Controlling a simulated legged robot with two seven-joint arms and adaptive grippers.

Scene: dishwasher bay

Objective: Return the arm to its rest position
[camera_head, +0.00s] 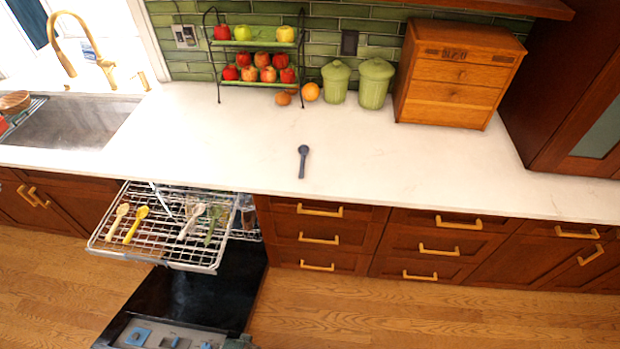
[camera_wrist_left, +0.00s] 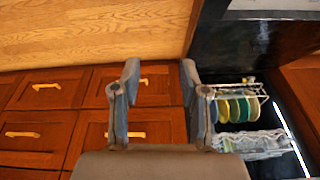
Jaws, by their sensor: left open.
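My left gripper (camera_wrist_left: 160,85) shows in the left wrist view with its two grey fingers spread apart and nothing between them. It is in front of the wooden drawer fronts (camera_wrist_left: 45,90), beside the open dishwasher. In the head view no gripper can be made out clearly; a small dark grey shape at the bottom edge may be part of my arm. My right gripper is in neither view. A dark blue spoon (camera_head: 303,160) lies alone on the white counter (camera_head: 400,165), apart from any gripper.
The dishwasher's upper rack (camera_head: 160,260) is pulled out and holds several utensils. Its black door (camera_head: 200,290) is folded down below. Several plates (camera_wrist_left: 238,108) stand in a rack in the wrist view. A fruit stand (camera_head: 218,85), green canisters (camera_head: 374,85) and a wooden box (camera_head: 455,75) stand at the back.

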